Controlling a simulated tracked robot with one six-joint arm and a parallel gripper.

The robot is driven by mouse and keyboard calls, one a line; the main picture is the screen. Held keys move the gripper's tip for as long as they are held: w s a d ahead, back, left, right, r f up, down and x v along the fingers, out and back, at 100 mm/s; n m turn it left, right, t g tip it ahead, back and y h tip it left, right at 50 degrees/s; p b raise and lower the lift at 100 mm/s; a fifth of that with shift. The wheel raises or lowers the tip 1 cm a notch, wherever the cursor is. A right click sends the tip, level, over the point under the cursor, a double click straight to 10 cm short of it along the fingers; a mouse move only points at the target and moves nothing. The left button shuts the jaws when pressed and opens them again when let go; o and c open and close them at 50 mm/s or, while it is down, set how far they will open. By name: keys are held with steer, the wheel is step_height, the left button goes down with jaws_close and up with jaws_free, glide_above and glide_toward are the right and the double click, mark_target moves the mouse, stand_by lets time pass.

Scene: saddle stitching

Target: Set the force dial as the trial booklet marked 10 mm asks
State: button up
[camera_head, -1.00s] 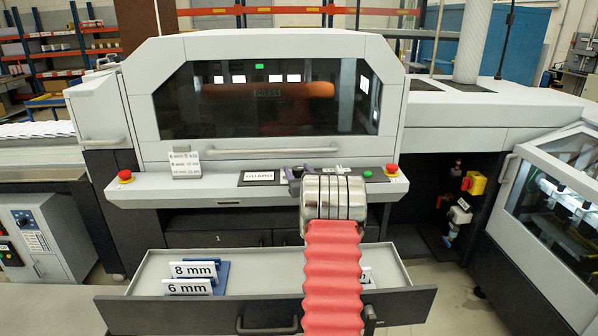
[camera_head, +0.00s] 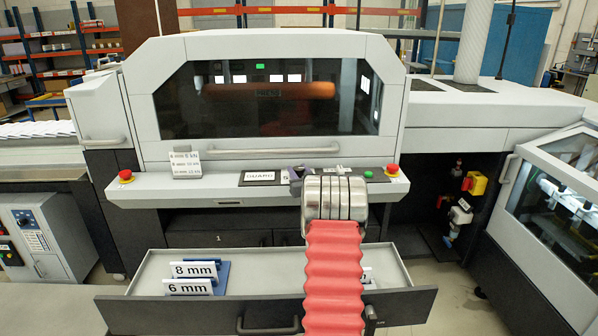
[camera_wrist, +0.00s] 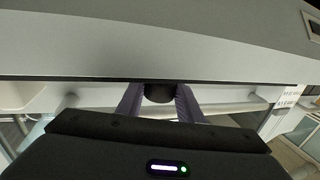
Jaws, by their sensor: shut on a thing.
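A dark round knob (camera_wrist: 158,94), apparently the force dial, sits between the purple fingers of my gripper (camera_wrist: 158,88) in the wrist view. The fingers are shut on its two sides, below the edge of the grey panel. In the head view my gripper (camera_head: 295,181) is at the machine's front ledge, right of the GUARD label; the dial is hidden there by my wrist. A small card with lines of print (camera_head: 185,164) stands on the ledge; its text is too small to read surely. A white marker (camera_head: 368,276) in the drawer is mostly hidden behind my arm, its number unreadable.
The open drawer (camera_head: 250,262) below holds stands marked 8 mm (camera_head: 194,269) and 6 mm (camera_head: 188,287). Red buttons sit at the ledge's left (camera_head: 125,175) and right (camera_head: 392,169). A green button (camera_head: 368,174) is close right of my wrist. The guard window (camera_head: 265,95) is closed.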

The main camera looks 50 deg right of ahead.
steer(key=shift+s+f+n+t+y, duration=0.1)
steer(key=shift+n+t+y, duration=0.35)
steer(key=shift+y, duration=0.25)
steer(key=shift+f+n+t+y, duration=0.1)
steer(key=shift+n+t+y, duration=0.75)
steer(key=shift+n+y, duration=1.15)
steer(key=shift+a+y, duration=0.1)
steer(key=shift+y, duration=1)
steer(key=shift+n+y, duration=0.45)
steer(key=shift+y, duration=0.05)
steer(key=o, duration=1.1)
steer(key=shift+c, duration=0.2)
steer(key=shift+r, duration=0.2)
